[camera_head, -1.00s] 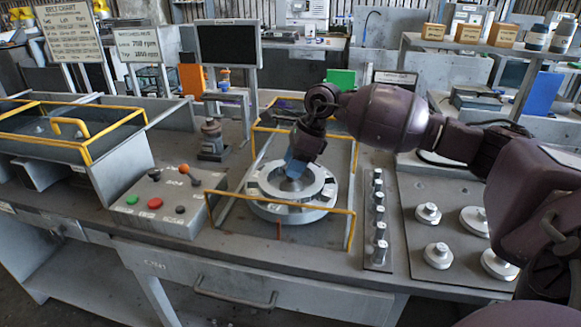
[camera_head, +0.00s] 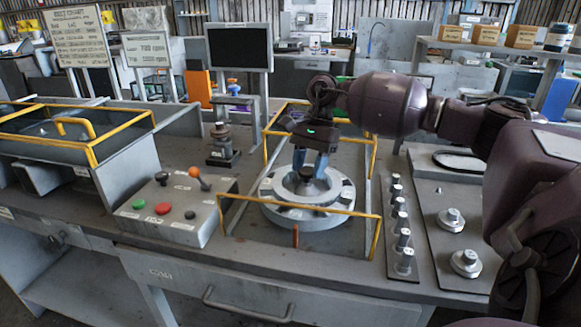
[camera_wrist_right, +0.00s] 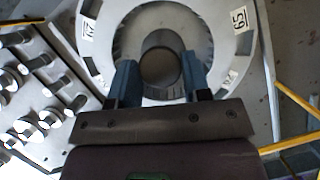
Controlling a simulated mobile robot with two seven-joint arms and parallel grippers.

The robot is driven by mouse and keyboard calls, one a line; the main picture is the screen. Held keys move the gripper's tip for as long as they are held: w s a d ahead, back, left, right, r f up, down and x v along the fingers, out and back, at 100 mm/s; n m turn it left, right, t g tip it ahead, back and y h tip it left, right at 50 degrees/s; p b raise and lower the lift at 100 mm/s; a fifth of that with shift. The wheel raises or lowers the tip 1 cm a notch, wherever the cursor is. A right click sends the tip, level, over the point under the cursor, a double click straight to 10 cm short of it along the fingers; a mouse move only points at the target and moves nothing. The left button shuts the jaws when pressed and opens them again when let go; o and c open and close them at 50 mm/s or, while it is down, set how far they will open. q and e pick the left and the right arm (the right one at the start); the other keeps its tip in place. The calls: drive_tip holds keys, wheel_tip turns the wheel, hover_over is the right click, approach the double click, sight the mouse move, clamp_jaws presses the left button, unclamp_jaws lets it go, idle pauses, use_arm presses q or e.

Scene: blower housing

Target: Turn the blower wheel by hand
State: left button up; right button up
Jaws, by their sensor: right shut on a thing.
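The blower wheel (camera_head: 275,192) is a pale grey ring lying flat inside a yellow-railed frame in the head view. In the right wrist view its rim (camera_wrist_right: 219,28) bears printed labels, one reading 65. A dark round hub (camera_wrist_right: 160,66) stands at its centre. My right gripper (camera_head: 310,170) points down over the wheel, its two blue fingers on either side of the hub. In the right wrist view the gripper (camera_wrist_right: 160,78) is shut on the hub. The fingers partly hide the hub in the head view. My left gripper is not in view.
Yellow rails (camera_head: 345,211) stand in front of and behind the wheel. A control box (camera_head: 173,212) with coloured buttons and an orange-knobbed lever is to the left. A row of metal pegs (camera_head: 398,215) and a panel with round metal parts (camera_head: 465,262) lie to the right.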

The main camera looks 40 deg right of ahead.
drive_tip(key=shift+f+n+g+b, duration=0.1)
drive_tip(key=shift+n+g+b, duration=0.2)
drive_tip(key=shift+n, duration=0.5)
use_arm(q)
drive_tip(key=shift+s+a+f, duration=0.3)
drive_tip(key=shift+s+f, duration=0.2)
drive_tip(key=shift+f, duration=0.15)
use_arm(e)
drive_tip(key=shift+n, duration=0.3)
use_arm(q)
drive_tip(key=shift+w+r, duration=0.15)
use_arm(e)
drive_tip(key=o, duration=1.3)
drive_tip(key=shift+r, duration=0.2)
